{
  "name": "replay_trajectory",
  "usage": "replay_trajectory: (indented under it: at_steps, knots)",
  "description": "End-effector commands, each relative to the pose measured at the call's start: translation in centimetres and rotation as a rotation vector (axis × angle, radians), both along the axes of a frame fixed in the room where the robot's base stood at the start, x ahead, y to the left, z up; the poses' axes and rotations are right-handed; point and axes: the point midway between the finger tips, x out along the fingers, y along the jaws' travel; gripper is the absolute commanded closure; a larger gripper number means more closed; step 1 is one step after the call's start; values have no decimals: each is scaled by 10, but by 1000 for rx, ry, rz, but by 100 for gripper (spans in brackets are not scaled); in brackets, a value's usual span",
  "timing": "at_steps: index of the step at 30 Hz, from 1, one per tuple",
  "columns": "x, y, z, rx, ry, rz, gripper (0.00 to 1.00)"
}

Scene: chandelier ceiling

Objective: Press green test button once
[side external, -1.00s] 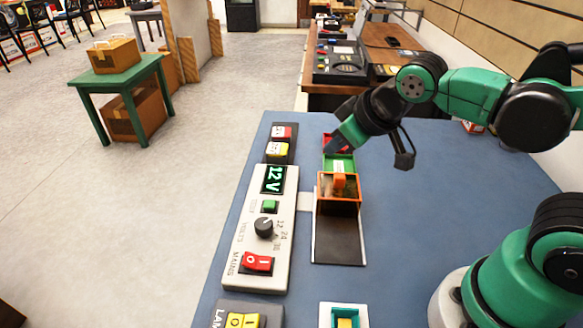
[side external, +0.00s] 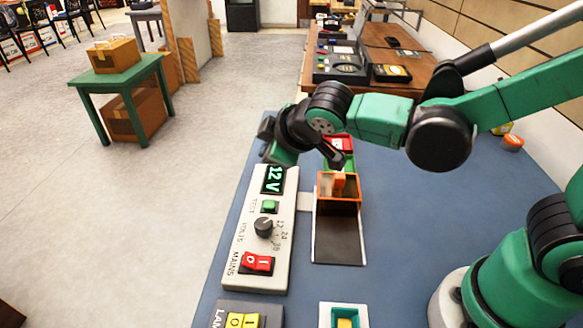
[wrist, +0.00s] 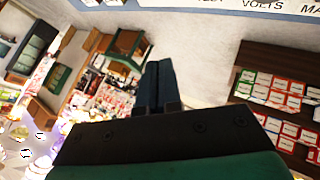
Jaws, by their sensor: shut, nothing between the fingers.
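The green test button (side external: 269,206) sits on the light grey control panel (side external: 243,222), between the lit "12 V" display (side external: 273,179) and the black volts knob (side external: 263,227). A red mains switch (side external: 257,263) is nearer the front of the panel. My gripper (side external: 275,157) is shut and empty in the side view, above the panel's far end, beyond the display and apart from the button. In the wrist view my shut gripper (wrist: 158,85) shows with the panel's edge at the top; the button is not visible there.
An orange-rimmed box (side external: 338,187) stands on a dark track (side external: 338,237) right of the panel. A lamp switch box (side external: 243,318) and a teal-framed switch (side external: 344,318) are at the front. The blue table top (side external: 410,220) is clear to the right.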

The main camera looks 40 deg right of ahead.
Motion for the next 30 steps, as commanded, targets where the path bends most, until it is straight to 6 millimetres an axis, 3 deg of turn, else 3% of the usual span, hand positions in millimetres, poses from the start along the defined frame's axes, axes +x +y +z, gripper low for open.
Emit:
replay_trajectory:
  at_steps: [18, 30]
  knots:
    - [1, 0, -72, 1, 0, -1, 100]
    - [0, 0, -86, 1, 0, -1, 100]
